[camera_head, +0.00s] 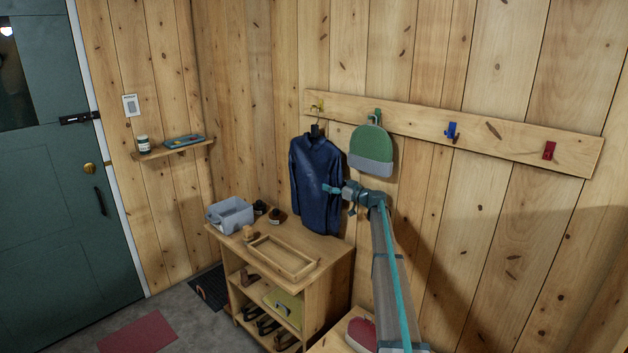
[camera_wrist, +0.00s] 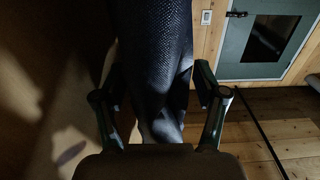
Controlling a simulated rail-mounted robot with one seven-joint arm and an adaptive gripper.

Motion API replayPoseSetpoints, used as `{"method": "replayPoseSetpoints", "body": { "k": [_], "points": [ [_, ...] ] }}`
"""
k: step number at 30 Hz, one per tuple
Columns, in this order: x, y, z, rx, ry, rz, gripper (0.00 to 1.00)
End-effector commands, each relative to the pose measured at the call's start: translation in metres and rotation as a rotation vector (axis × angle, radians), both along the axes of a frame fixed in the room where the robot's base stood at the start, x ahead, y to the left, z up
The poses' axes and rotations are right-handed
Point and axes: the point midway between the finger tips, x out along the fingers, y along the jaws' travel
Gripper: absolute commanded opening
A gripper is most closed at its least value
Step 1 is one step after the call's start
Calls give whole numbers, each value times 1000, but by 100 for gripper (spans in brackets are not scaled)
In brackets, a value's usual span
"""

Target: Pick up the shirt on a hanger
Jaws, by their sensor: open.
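A dark blue long-sleeved shirt (camera_head: 313,180) hangs on a hanger from the yellow hook (camera_head: 317,106) at the left end of the wall rail. The hanger's neck (camera_head: 316,130) shows above the collar; the rest of it is hidden in the shirt. My gripper (camera_head: 332,189) is at the shirt's right side in the head view. In the wrist view the shirt (camera_wrist: 155,60) fills the middle as dark woven cloth, and my gripper (camera_wrist: 160,88) is open with one finger on each side of the cloth. I cannot tell whether the fingers touch it.
A green and grey beanie (camera_head: 371,150) hangs just right of the shirt. Blue (camera_head: 451,130) and red (camera_head: 549,150) hooks are empty. Below stands a wooden shelf unit (camera_head: 325,262) with a grey bin (camera_head: 230,215), a wooden tray (camera_head: 283,257) and shoes.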

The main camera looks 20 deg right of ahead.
Motion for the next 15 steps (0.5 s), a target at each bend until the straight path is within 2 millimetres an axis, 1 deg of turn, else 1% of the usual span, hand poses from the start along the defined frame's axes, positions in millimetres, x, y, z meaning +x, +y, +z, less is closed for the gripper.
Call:
{"method": "replayPoseSetpoints", "body": {
  "k": [1, 3, 10, 11, 15],
  "points": [
    [8, 2, 3, 1, 0, 1, 72],
    [12, 5, 2, 0, 0, 0, 72],
    [13, 6, 0, 0, 0, 0, 72],
    [13, 6, 0, 0, 0, 0, 70],
    [13, 6, 0, 0, 0, 0, 46]
  ]
}}
